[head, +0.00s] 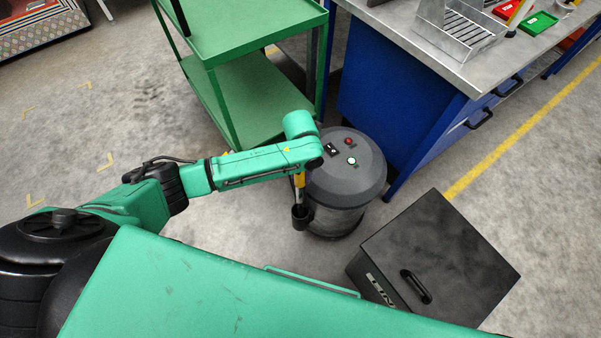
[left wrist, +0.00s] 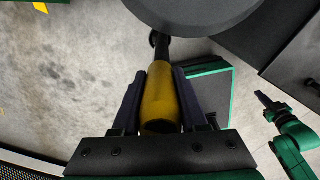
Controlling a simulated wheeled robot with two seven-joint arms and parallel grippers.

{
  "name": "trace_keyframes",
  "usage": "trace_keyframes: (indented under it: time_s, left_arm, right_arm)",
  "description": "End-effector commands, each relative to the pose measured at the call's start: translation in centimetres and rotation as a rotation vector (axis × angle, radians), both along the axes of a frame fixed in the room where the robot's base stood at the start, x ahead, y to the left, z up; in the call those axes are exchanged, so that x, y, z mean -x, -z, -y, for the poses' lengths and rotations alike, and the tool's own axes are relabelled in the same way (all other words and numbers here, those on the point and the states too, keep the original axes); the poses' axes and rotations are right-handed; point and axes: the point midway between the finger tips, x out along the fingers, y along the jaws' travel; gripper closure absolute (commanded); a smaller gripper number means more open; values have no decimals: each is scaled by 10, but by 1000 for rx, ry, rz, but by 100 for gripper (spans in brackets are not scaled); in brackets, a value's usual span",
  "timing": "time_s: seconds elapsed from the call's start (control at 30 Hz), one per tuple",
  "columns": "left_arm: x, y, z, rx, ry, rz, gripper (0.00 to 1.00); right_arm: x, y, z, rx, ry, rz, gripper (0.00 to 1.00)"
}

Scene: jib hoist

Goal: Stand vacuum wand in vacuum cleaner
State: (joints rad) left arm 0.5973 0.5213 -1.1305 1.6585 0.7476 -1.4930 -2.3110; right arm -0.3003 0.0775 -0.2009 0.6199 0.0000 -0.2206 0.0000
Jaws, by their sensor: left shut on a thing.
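The vacuum cleaner (head: 345,168) is a grey drum with a dark round lid, a red and a green button, standing on the floor. A dark cup-like holder (head: 300,218) is on its near left side. The vacuum wand (head: 299,181) has a yellow grip and a dark tube, and stands roughly upright over the holder. Whether its tip is inside cannot be told. My left gripper (left wrist: 157,98) is shut on the yellow grip of the wand (left wrist: 160,105); my arm hides most of this in the head view. My right gripper (left wrist: 267,106) shows small at the right of the left wrist view.
A green shelf cart (head: 245,95) stands behind my left arm. A blue workbench (head: 385,100) with a metal top is behind the cleaner. A black box (head: 450,255) with a handle sits on the floor to the right. Floor at the left is clear.

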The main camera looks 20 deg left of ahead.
Motion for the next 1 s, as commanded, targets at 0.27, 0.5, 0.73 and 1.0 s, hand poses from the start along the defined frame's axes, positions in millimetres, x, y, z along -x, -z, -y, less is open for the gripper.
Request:
trace_keyframes:
  time_s: [0.27,0.5,0.73,1.0]
  left_arm:
    - [0,31,0,-1,0,0,100]
    - [0,55,0,-1,0,0,100]
    - [0,78,0,-1,1,0,100]
    - [0,105,0,-1,1,0,100]
  right_arm:
    - [0,21,0,0,0,0,100]
    - [0,37,1,1,1,0,100]
    - [0,52,2,3,1,1,100]
    - [0,71,3,4,0,1,100]
